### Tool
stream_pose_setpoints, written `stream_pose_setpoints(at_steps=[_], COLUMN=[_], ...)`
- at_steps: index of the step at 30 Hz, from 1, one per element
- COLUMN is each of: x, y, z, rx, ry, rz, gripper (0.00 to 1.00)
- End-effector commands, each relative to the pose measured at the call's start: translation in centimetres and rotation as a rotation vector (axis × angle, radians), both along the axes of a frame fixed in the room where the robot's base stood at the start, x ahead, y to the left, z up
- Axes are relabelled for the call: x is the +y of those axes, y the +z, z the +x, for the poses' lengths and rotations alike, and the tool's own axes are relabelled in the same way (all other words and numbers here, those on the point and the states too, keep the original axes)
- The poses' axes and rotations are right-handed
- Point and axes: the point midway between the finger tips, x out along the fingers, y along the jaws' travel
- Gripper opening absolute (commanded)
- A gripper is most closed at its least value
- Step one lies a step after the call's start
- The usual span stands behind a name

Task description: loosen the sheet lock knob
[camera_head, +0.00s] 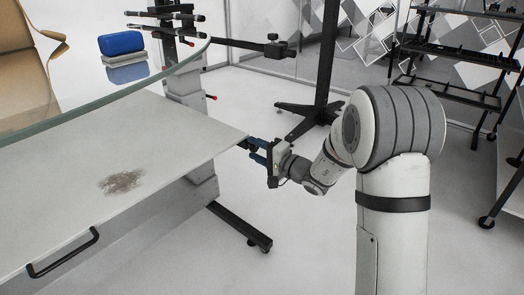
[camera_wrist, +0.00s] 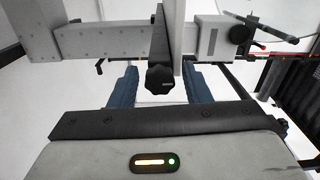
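A black lobed knob (camera_wrist: 160,78) shows in the wrist view, near the middle, at the lower end of a dark upright bar (camera_wrist: 160,35). I take it to be the sheet lock knob. My gripper (camera_wrist: 160,88) is open, with one blue finger on each side of the knob in the picture and visible gaps on both sides. I cannot tell how deep the knob sits between the fingers. In the head view my gripper (camera_head: 252,149) is at the right corner of the pale sheet (camera_head: 140,150); the knob cannot be made out clearly there.
The sheet has a brown-grey stain (camera_head: 121,181) and a black handle (camera_head: 63,253). A glass-edged top above it carries a blue sponge-like block (camera_head: 121,42). A black stand (camera_head: 318,110) is behind my gripper, and a shelf rack (camera_head: 455,50) is at right. The floor between is clear.

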Motion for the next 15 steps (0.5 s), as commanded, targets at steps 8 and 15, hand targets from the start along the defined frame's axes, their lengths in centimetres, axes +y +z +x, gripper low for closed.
stream_pose_setpoints(at_steps=[8, 15], x=[-0.2, -2.0], y=[-0.1, 0.2], z=[0.1, -1.2], rx=[0.003, 0.004], ry=[-0.004, -0.008], rz=[0.0, 0.0], gripper=[0.51, 0.51])
